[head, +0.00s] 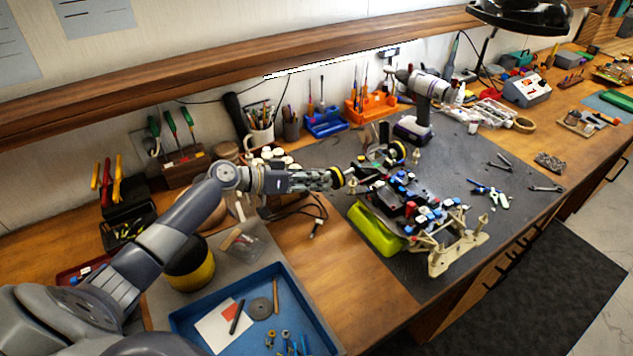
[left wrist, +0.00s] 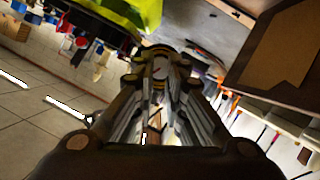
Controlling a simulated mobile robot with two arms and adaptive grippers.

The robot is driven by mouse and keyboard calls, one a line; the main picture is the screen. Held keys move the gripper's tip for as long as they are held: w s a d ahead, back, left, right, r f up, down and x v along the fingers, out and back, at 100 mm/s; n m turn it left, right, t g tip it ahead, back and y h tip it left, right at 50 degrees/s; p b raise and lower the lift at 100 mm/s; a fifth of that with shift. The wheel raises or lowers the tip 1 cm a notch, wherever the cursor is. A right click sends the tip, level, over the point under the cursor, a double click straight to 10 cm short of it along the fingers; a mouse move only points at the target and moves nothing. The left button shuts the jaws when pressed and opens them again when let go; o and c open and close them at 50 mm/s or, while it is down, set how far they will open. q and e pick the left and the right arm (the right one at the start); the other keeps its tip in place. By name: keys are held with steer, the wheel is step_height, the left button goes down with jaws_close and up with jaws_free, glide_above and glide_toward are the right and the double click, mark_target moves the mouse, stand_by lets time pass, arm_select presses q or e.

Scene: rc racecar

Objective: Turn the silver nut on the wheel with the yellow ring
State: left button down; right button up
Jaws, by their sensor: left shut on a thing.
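The RC car chassis (head: 405,200) sits on a stand on the dark mat, with red and blue parts on it. My right gripper is not in view.
A blue tray (head: 255,310) with small parts is at the front. The mat right of the car has loose tools.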

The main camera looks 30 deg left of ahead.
arm_select(q)
steer(key=shift+s+d+f+m+y+b, duration=0.15)
steer(key=shift+f+m+b, duration=0.1)
steer(key=shift+f+b, duration=0.1)
steer(key=shift+s+d+f+m+y+b, duration=0.15)
steer(key=shift+f+m+b, duration=0.1)
steer(key=shift+f+b, duration=0.1)
steer(key=shift+d+m+y+b, duration=0.1)
steer(key=shift+m+y+b, duration=0.5)
steer(key=shift+m+b, duration=0.3)
steer(key=shift+s+r+m+t+y, duration=0.1)
steer(key=shift+m+t+y, duration=0.3)
steer(key=shift+m+t, duration=0.15)
steer(key=shift+d+r+m+t+y, duration=0.15)
steer(key=shift+m+t+y, duration=0.2)
steer(key=shift+m, duration=0.5)
steer(key=c, duration=1.6)
jaws_free()
steer(key=shift+o, duration=0.8)
steer(key=v, duration=1.1)
steer(key=shift+s+a+r, duration=0.15)
steer(key=shift+a+r, duration=0.15)
steer(key=shift+a, duration=0.05)
